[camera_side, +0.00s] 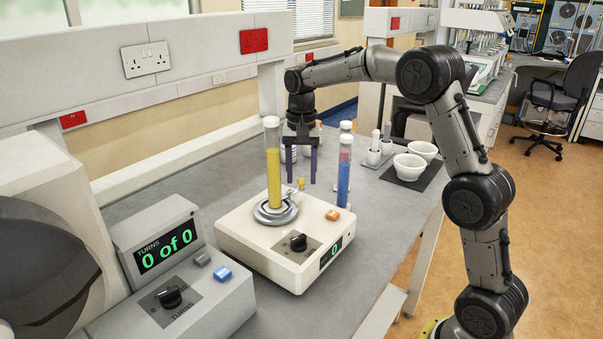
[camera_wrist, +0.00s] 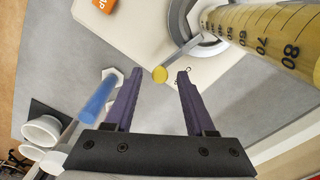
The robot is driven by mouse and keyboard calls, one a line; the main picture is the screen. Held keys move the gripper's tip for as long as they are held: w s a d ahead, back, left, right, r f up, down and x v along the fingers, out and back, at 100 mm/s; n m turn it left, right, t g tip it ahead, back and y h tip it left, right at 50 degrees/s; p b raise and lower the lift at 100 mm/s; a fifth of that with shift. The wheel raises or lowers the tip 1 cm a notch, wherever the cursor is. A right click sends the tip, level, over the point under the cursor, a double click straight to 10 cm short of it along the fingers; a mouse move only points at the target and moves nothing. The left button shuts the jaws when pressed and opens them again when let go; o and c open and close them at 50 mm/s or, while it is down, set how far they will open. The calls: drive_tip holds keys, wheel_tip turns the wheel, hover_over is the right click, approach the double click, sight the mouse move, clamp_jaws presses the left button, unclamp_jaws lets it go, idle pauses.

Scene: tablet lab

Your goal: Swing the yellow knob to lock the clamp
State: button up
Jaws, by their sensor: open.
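The yellow knob (camera_wrist: 160,74) sits at the end of a thin metal lever beside the round clamp. In the side view the knob (camera_side: 301,182) is just right of the yellow-filled cylinder (camera_side: 272,165). The cylinder stands upright in the clamp ring (camera_side: 270,212) on the cream machine (camera_side: 240,238). My gripper (camera_side: 301,180) points down behind the cylinder, its purple fingers apart and empty. In the wrist view my gripper (camera_wrist: 157,78) has the knob showing between its fingertips, apparently untouched. Its height relative to the fingertips is hard to tell.
A blue-filled cylinder (camera_side: 344,172) stands close to the right of my gripper. White bowls (camera_side: 409,166) sit on a dark mat farther right. The machine has an orange button (camera_side: 332,214) and a black dial (camera_side: 298,242). A turns-counter box (camera_side: 165,245) stands at left.

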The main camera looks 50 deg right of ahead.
drive_tip(key=shift+c, duration=0.3)
clamp_jaws()
drive_tip(key=shift+w+n, duration=0.25)
drive_tip(key=shift+n, duration=0.4)
drive_tip(key=shift+w+n, duration=0.25)
drive_tip(key=shift+n, duration=0.4)
drive_tip(key=shift+o, duration=0.3)
unclamp_jaws()
